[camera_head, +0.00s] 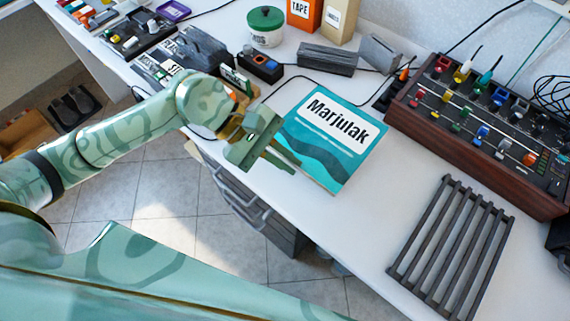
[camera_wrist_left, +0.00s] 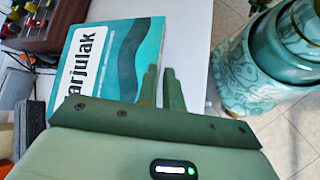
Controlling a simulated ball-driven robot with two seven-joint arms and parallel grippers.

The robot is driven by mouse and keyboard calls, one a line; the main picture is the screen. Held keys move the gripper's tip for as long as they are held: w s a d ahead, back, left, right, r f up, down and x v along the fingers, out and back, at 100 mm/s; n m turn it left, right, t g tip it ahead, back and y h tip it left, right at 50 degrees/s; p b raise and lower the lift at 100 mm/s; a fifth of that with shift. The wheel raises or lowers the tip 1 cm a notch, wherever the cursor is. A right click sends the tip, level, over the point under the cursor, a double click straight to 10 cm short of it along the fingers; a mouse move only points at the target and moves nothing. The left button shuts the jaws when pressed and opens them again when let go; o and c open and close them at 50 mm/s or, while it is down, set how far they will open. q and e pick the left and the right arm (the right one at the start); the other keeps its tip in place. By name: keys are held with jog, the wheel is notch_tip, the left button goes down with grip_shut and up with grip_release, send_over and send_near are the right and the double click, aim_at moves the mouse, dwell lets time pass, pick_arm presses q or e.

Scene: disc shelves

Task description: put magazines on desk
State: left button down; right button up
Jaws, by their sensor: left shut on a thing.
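A teal magazine with the title "Marjulak" (camera_head: 322,148) is over the front part of the white desk (camera_head: 385,215), its lower corner near the front edge. I cannot tell whether it lies flat or is slightly raised. My left gripper (camera_head: 283,161) is shut on the magazine's left edge. In the left wrist view, the magazine (camera_wrist_left: 115,42) shows beside the closely spaced fingers (camera_wrist_left: 160,80); the hand's body hides part of it. My right gripper is not in view.
A mixer console (camera_head: 480,130) stands at the right, with a grey slatted rack (camera_head: 452,248) in front of it. A grey holder (camera_head: 327,59), a green-lidded jar (camera_head: 266,27) and an orange tape box (camera_head: 304,13) stand behind the magazine. Grey drawers (camera_head: 255,215) are below the desk.

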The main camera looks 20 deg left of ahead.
pick_arm(q)
jog(key=shift+w+a+f, duration=0.15)
jog(key=shift+f, duration=0.05)
jog(key=f, duration=0.1)
jog(key=f+b, duration=0.2)
jog(key=f, duration=0.1)
jog(key=shift+w+a, duration=0.2)
jog(key=shift+a, duration=0.05)
jog(key=shift+r, duration=0.15)
jog(key=c, duration=1.5)
grip_release()
jog(key=shift+s, duration=0.1)
jog(key=shift+c, duration=0.2)
